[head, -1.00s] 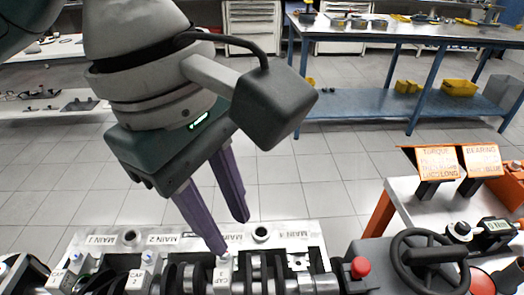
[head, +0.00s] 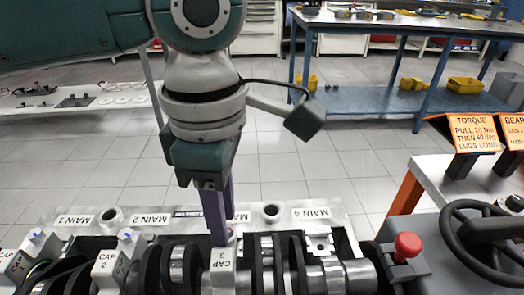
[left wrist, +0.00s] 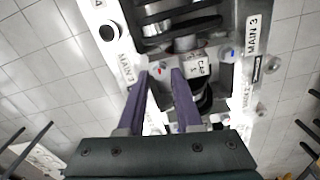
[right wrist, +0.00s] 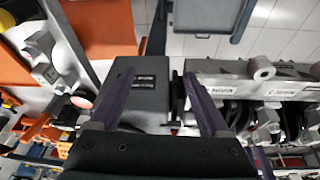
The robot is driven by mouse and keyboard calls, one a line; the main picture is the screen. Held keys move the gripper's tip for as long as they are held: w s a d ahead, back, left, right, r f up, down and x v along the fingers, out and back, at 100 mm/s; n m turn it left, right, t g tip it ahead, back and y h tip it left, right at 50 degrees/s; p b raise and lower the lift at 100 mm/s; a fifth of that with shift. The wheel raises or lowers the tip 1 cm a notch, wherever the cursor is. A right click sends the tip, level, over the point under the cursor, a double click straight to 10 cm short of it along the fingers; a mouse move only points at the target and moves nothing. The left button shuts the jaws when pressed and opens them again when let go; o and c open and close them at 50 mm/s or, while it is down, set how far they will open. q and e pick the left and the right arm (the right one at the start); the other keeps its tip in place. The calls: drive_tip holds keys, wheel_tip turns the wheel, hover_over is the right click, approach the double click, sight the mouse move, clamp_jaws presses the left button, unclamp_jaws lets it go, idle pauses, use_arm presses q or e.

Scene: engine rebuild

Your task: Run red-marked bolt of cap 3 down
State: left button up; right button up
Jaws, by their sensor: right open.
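Cap 3 (head: 222,262) is a light block over the crankshaft, labelled "CAP 3". Its red-marked bolt (head: 230,236) is at the cap's far end, just under my left gripper's fingertips (head: 222,240). In the left wrist view, the left gripper's fingers (left wrist: 159,73) are apart, with the red-marked bolt (left wrist: 158,69) between their tips and a gap at each side. Cap 3 (left wrist: 198,67) and a blue-marked bolt (left wrist: 227,54) lie to the right there. My right gripper (right wrist: 160,82) is open and empty; it is outside the head view.
Cap 2 (head: 108,265) stands left of cap 3, with a blue-marked bolt (head: 125,236). A box with a red button (head: 408,245) and a handwheel (head: 490,240) stand to the right. A torque sign (head: 474,134) is behind them. Floor lies beyond the block.

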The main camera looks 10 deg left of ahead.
use_arm(q)
drive_tip(key=shift+f, duration=0.45)
drive_tip(key=shift+c, duration=0.4)
clamp_jaws()
